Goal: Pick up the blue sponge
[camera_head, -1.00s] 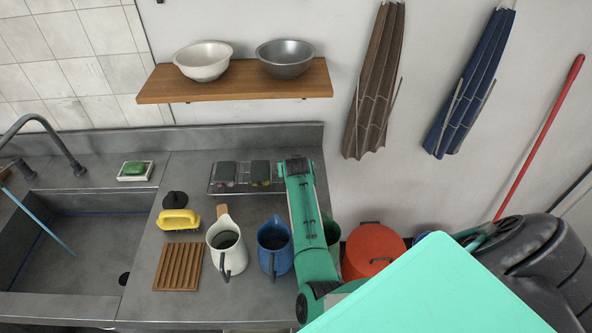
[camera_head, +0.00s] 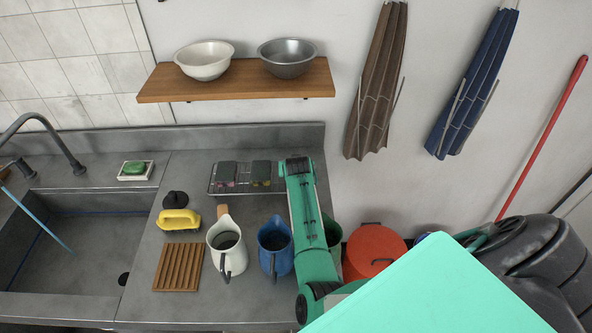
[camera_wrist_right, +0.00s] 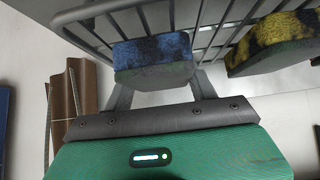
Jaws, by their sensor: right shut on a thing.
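In the right wrist view the blue sponge (camera_wrist_right: 152,56), mottled blue and black with a grey-green layer, sits between the two fingers of my right gripper (camera_wrist_right: 160,82), which is shut on it. It is at the wire rack (camera_wrist_right: 215,22); I cannot tell whether it still touches it. In the head view my right gripper (camera_head: 297,166) is at the right end of the rack (camera_head: 215,188), and the blue sponge is not seen there. My left gripper is not in view.
A white pitcher (camera_head: 226,248) and blue pitcher (camera_head: 275,250) stand in front. A shelf (camera_head: 235,88) with bowls is above.

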